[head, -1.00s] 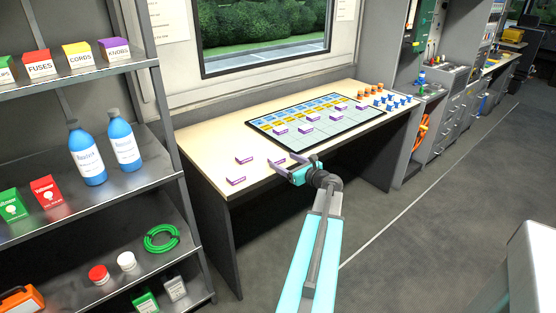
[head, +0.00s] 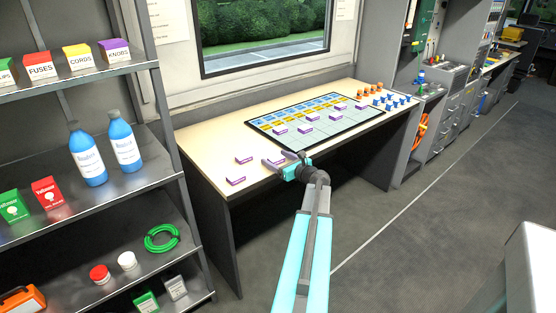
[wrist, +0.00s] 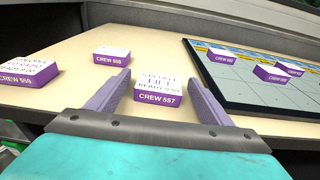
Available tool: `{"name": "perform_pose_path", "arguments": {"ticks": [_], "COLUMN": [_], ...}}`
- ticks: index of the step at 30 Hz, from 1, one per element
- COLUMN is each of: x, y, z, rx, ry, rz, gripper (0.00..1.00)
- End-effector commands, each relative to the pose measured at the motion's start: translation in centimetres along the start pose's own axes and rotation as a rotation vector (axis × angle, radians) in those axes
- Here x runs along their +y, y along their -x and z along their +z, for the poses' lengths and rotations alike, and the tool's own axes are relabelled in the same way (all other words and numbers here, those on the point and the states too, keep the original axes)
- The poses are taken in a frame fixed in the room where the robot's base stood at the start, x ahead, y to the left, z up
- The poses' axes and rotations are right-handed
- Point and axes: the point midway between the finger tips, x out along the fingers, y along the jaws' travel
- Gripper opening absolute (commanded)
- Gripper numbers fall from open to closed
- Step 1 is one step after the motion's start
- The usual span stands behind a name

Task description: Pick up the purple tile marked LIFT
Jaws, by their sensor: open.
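The tile marked LIFT (wrist: 160,91) is a white-topped block with a purple front reading CREW 557. It lies flat on the pale desk top (wrist: 90,130) in the wrist view. My gripper (wrist: 158,80) is open, its two jaws on the left and right of this tile with gaps showing on both sides. In the head view my gripper (head: 284,158) is at the front edge of the desk and partly covers the tile.
Tiles CREW 558 (wrist: 112,56) and CREW 559 (wrist: 28,73) lie to the left. A dark-framed board (wrist: 235,85) with several purple tiles lies to the right. Orange and blue pieces (head: 390,100) stand at the desk's right end. Shelves (head: 100,65) stand at left.

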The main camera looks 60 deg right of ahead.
Motion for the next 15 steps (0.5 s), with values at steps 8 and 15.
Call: {"name": "perform_pose_path", "arguments": {"ticks": [8,15], "x": [0.04,0.06], "y": [-0.01,-0.03], "z": [0.02,0.03], "rx": [0.0,0.0], "ry": [0.0,0.0], "rz": [0.001,0.001], "gripper": [0.69,0.28]}}
